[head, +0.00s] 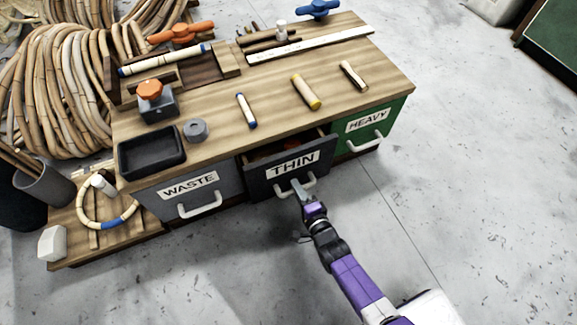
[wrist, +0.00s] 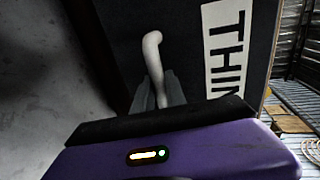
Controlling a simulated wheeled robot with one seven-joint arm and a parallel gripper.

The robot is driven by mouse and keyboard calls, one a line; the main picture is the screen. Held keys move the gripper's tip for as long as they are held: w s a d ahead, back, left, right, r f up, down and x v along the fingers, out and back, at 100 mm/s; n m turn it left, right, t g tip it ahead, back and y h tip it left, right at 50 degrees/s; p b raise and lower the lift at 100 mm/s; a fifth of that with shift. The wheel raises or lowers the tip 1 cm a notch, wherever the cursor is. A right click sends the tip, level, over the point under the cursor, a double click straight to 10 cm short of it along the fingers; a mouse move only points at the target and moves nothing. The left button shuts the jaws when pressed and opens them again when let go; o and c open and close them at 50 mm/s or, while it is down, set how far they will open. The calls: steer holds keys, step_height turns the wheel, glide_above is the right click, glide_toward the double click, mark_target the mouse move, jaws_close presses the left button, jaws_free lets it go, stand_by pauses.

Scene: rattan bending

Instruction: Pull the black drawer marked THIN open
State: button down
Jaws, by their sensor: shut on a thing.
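The black drawer marked THIN (head: 266,180) is in the middle of the workbench front, between the other two drawers. It stands partly pulled out, and a strip of its inside with something reddish shows behind its front. Its white handle (head: 308,184) is on the front, below the label. My gripper (head: 300,190) is at this handle, shut on it. In the wrist view the white handle (wrist: 152,52) runs down between the grey fingers (wrist: 160,95), with the dark drawer front (wrist: 125,30) and its turned THIN label (wrist: 227,45) close by.
A grey WASTE drawer (head: 160,198) is at left and a green HEAVY drawer (head: 345,142) at right; both look closed. The wooden benchtop (head: 222,120) holds short rattan pieces, a black tray (head: 150,168) and clamps. The floor (head: 440,200) in front and at right is clear.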

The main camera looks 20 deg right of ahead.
steer(key=f+p+v, duration=0.3)
steer(key=v, duration=1.1)
steer(key=shift+s, duration=0.25)
steer(key=shift+d, duration=0.1)
steer(key=c, duration=1.4)
jaws_free()
steer(key=p+v, duration=0.2)
steer(key=v, duration=0.5)
steer(key=shift+s, duration=0.4)
